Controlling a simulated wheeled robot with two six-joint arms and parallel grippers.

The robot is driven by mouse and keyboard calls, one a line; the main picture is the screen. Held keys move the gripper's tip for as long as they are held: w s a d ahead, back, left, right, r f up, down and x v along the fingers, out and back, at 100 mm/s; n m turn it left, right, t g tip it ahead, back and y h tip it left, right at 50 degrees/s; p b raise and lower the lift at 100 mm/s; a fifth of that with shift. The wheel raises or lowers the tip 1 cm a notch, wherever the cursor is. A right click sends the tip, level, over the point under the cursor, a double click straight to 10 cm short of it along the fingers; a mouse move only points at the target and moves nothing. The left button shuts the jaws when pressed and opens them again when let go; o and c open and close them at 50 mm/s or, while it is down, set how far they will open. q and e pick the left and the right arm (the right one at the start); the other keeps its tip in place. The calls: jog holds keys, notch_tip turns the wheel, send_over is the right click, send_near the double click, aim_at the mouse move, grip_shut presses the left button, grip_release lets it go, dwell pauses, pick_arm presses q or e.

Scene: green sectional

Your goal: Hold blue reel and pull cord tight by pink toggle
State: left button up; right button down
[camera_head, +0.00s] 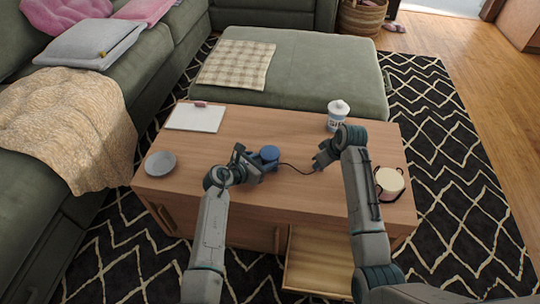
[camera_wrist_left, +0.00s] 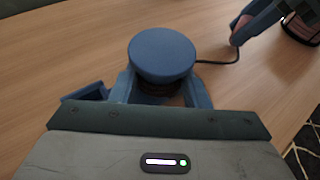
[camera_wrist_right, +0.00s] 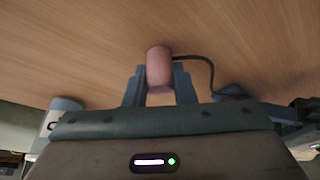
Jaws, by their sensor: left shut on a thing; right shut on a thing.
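The blue reel (camera_head: 269,153) stands on the wooden table, and my left gripper (camera_head: 258,163) is shut on it. In the left wrist view the reel's round blue top (camera_wrist_left: 162,54) sits between the fingers. A dark cord (camera_head: 297,169) runs from the reel to the right, with a slight sag and bend. My right gripper (camera_head: 320,160) is at the cord's far end. In the right wrist view it is shut on the pink toggle (camera_wrist_right: 159,68), with the cord (camera_wrist_right: 200,60) curving off to the right. The gripper hides the toggle in the head view.
On the table (camera_head: 300,128) are a grey bowl (camera_head: 160,163) at left, a clipboard (camera_head: 196,117) at back left, a white-lidded jar (camera_head: 337,114) behind my right gripper, and a cream-topped round container (camera_head: 389,182) at right. An open drawer (camera_head: 318,262) juts out in front.

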jog(key=shift+f, duration=0.2)
jog(key=c, duration=1.1)
grip_release()
jog(key=shift+f, duration=0.1)
pick_arm(q)
jog(key=o, duration=1.1)
pick_arm(e)
jog(key=v, duration=1.2)
